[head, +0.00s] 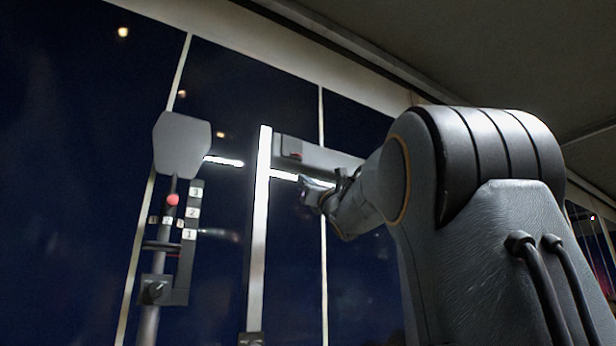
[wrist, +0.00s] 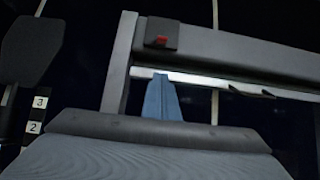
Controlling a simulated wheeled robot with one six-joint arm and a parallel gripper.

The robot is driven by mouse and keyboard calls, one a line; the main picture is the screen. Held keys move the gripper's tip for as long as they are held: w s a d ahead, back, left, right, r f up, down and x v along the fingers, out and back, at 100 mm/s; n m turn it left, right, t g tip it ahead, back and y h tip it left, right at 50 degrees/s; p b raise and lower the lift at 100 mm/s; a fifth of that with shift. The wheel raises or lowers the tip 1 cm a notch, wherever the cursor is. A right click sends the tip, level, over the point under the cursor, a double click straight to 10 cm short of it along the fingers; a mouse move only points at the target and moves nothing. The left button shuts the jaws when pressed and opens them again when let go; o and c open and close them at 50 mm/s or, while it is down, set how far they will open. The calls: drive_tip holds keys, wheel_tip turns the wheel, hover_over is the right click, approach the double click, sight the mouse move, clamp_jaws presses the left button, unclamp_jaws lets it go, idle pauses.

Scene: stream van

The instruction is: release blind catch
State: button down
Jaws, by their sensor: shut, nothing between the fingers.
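The blind catch is a small red piece on a dark plate (wrist: 161,40) at the left end of a grey housing (wrist: 240,52). In the head view the red catch (head: 295,156) sits on the same housing (head: 330,158), beside a pale upright post (head: 258,230). A bright white bar (wrist: 205,82) runs under the housing. My gripper (head: 304,186) is just below the housing in the head view. In the wrist view its shut blue fingers (wrist: 161,78) point up at the bar, below the catch. They hold nothing. I cannot tell whether the tips touch the bar.
To the left stands a pole with a grey panel (head: 182,145), a red knob (head: 172,199) and number plates (head: 192,212). Dark blue panels with pale seams lie behind. A sloping ceiling (head: 480,50) is above my arm.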

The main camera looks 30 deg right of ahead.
sight(296, 155)
wheel_tip(296, 155, up, 7)
drive_tip(key=w+p, duration=0.2)
drive_tip(key=p, duration=0.3)
drive_tip(key=shift+w, duration=0.2)
drive_tip(key=shift+a+f, duration=0.1)
